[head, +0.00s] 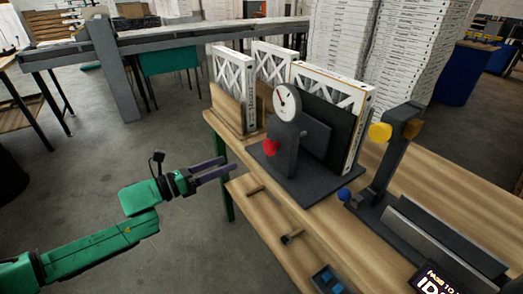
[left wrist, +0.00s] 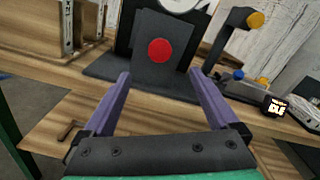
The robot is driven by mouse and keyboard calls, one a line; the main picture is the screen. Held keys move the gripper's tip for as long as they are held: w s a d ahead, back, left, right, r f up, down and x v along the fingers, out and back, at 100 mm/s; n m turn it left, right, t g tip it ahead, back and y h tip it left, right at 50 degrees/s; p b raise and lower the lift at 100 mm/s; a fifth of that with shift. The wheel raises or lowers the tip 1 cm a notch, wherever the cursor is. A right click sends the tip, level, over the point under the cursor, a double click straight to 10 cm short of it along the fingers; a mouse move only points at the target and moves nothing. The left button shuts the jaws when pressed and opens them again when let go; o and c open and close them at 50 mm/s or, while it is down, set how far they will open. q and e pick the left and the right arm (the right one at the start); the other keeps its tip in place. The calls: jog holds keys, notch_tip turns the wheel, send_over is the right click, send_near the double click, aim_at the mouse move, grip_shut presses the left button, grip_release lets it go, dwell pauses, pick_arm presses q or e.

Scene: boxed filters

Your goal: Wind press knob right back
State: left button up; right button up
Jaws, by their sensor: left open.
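A dark press-like stand (head: 287,150) with a round white dial on top stands on a dark base plate on the wooden bench. A red knob (head: 270,147) sticks out of its near face. In the left wrist view the red knob (left wrist: 160,50) lies straight ahead, beyond the fingertips and centred between them. My left gripper (head: 226,168) has purple fingers, open and empty, in the air off the bench's left edge, apart from the knob. It also shows in the left wrist view (left wrist: 160,76). My right gripper is in neither view.
White boxed filters (head: 357,130) stand behind the press. To the right is a dark stand with a yellow knob (head: 380,132), a blue knob (head: 344,195) and a lit display (head: 437,284). A lower wooden shelf (head: 262,220) juts out with small handles. The air between gripper and knob looks clear.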

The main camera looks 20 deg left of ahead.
aim_at(267, 147)
pick_arm(q)
jog(key=p+x, duration=0.2)
jog(key=x, duration=1)
jog(key=shift+w+d+r, duration=0.1)
jog(key=shift+w+d, duration=0.1)
jog(key=shift+w, duration=0.1)
jog(key=shift+w+d, duration=0.25)
jog(key=shift+w, duration=0.05)
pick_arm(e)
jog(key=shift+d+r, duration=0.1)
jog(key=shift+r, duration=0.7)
pick_arm(q)
jog(key=shift+s, duration=0.1)
jog(key=shift+c, duration=0.3)
jog(key=c, duration=1.3)
